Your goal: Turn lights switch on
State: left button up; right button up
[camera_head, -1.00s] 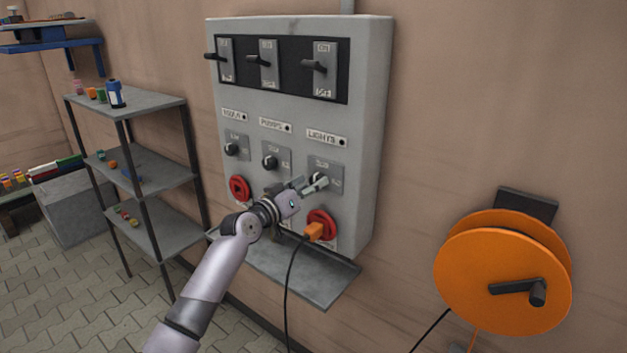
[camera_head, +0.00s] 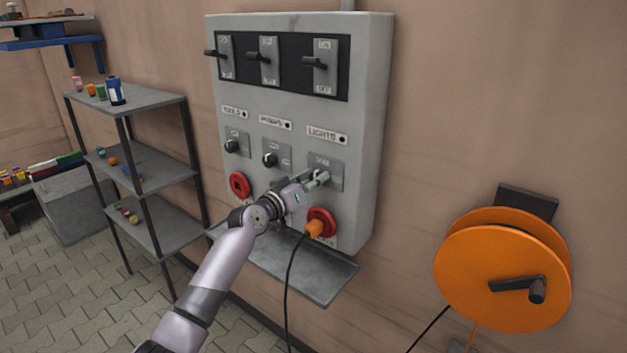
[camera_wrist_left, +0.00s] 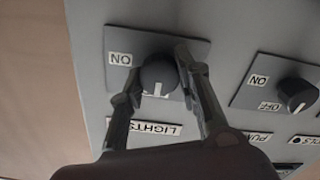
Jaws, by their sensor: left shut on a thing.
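The lights switch is a dark round knob (camera_wrist_left: 158,75) on a grey plate (camera_head: 334,171) under the "LIGHTS" label, at the lower right of the grey control box (camera_head: 300,110). My left gripper (camera_head: 318,179) is at this knob. In the left wrist view my left gripper (camera_wrist_left: 158,70) has one finger on each side of the knob, shut on it. The knob's white mark points toward the "LIGHTS" label (camera_wrist_left: 152,127). The "ON" label (camera_wrist_left: 120,59) is to the left in that view. The plate's "OFF" label is hidden. My right gripper is not in view.
A red socket (camera_head: 322,220) with an orange plug (camera_head: 313,229) and hanging black cable sits below the switch. The pumps knob (camera_head: 270,159) is to the left. A grey ledge (camera_head: 310,275) lies below the box. An orange reel (camera_head: 500,272) hangs at right.

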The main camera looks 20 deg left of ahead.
pick_arm(q)
jog(key=c, duration=0.4)
jog(key=shift+d+f+m+b, duration=0.1)
jog(key=shift+m+b, duration=1.3)
jog(key=shift+m, duration=3.1)
jog(key=shift+d+m+b, duration=0.1)
jog(key=shift+m+b, duration=1.25)
jog(key=shift+m, duration=3.15)
jog(key=shift+f, duration=0.1)
jog(key=o, duration=1.1)
